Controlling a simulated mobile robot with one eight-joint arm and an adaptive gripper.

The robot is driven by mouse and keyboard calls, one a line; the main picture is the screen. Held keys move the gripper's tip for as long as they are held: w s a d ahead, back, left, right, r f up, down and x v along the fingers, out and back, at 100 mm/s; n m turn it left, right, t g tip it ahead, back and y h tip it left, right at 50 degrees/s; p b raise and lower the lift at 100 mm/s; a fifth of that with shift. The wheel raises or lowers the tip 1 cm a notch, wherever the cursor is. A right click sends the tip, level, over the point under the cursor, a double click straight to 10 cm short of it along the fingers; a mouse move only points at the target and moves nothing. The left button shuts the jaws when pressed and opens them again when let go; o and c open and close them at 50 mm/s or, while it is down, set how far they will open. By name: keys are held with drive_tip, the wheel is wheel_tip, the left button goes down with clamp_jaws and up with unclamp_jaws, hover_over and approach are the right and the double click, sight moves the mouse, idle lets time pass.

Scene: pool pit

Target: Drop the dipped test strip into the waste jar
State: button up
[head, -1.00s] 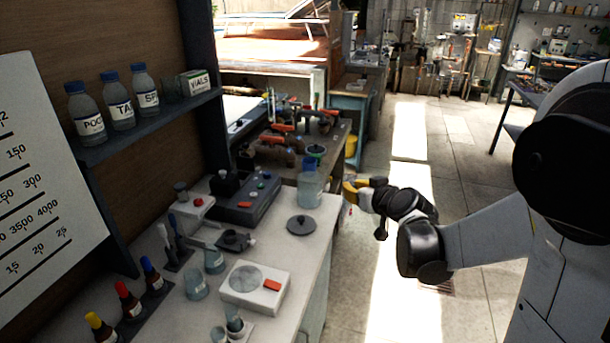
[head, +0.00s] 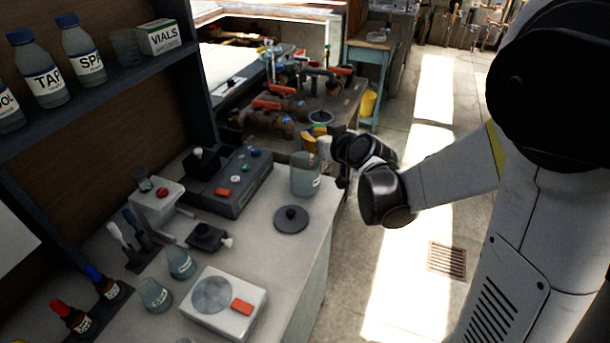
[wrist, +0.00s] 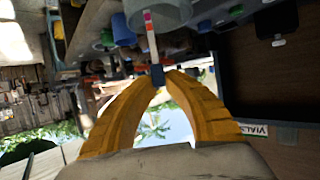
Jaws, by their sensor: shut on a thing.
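The waste jar (head: 305,178), a clear, label-bearing jar, stands on the white bench near its right edge. In the wrist view, part of a clear jar (wrist: 172,12) shows at the top, beyond the strip. My gripper (head: 313,138) has yellow fingers and is at the jar's mouth, seen above its rim in the head view. In the wrist view its fingertips (wrist: 159,78) are closed on the dark blue end of the test strip (wrist: 152,42). The strip is white with pink and red pads and points toward the jar. I cannot tell whether its tip is inside the rim.
A dark round lid (head: 291,219) lies on the bench before the jar. A grey control box (head: 231,183) stands left of it. A white scale (head: 223,303) and small beakers (head: 181,262) sit nearer. A pipe-covered bench (head: 290,108) lies behind.

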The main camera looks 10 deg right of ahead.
wheel_tip(320, 180, down, 5)
drive_tip(key=b, duration=0.3)
drive_tip(key=o, duration=0.8)
drive_tip(key=v, duration=1.2)
